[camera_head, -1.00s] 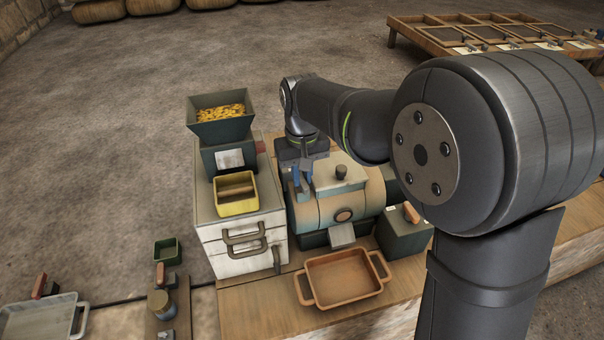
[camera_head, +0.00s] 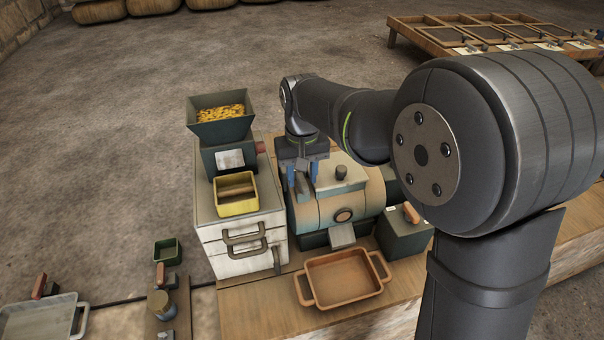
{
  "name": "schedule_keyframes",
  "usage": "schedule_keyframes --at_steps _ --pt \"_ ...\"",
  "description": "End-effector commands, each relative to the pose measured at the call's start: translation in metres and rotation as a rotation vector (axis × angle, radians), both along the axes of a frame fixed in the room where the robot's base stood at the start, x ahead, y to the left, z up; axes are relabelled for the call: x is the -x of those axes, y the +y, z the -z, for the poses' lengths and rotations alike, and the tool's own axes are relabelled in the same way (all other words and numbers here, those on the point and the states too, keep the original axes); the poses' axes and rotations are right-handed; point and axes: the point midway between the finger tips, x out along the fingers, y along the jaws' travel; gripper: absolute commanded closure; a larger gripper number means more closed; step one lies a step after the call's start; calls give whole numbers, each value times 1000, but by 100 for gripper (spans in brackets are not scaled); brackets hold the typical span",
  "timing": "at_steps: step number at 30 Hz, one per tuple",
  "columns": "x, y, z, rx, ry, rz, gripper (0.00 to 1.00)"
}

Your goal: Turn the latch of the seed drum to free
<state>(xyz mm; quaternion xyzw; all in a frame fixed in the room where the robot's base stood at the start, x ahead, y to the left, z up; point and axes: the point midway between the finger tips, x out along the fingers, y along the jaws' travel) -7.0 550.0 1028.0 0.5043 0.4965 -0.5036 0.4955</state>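The seed drum (camera_head: 316,213) is a tan and blue-green barrel in the middle of the bench, with a round port on its front. A dark knob (camera_head: 341,173) stands on its top plate. My gripper (camera_head: 302,183) points down over the drum's upper left end. Its two blue-padded fingers stand apart. A small grey piece (camera_head: 303,187) shows between or just behind them; it may be the latch, but I cannot tell, nor whether the fingers touch it.
A white cabinet (camera_head: 215,240) at the left carries a hopper (camera_head: 220,131) of yellow seed and a yellow box (camera_head: 237,206). An orange tray (camera_head: 343,295) sits in front of the drum. A green box (camera_head: 403,240) with an orange-handled lever stands at the right.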

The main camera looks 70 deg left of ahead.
Motion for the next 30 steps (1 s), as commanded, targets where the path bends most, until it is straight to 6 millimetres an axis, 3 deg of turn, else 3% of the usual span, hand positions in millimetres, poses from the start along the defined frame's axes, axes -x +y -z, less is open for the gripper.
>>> schedule_keyframes --at_steps 8,24,30 --pt "0 0 -12 -1 0 -1 63" --pt "0 0 -135 -3 0 0 63" --pt "0 0 -164 -2 0 0 63"
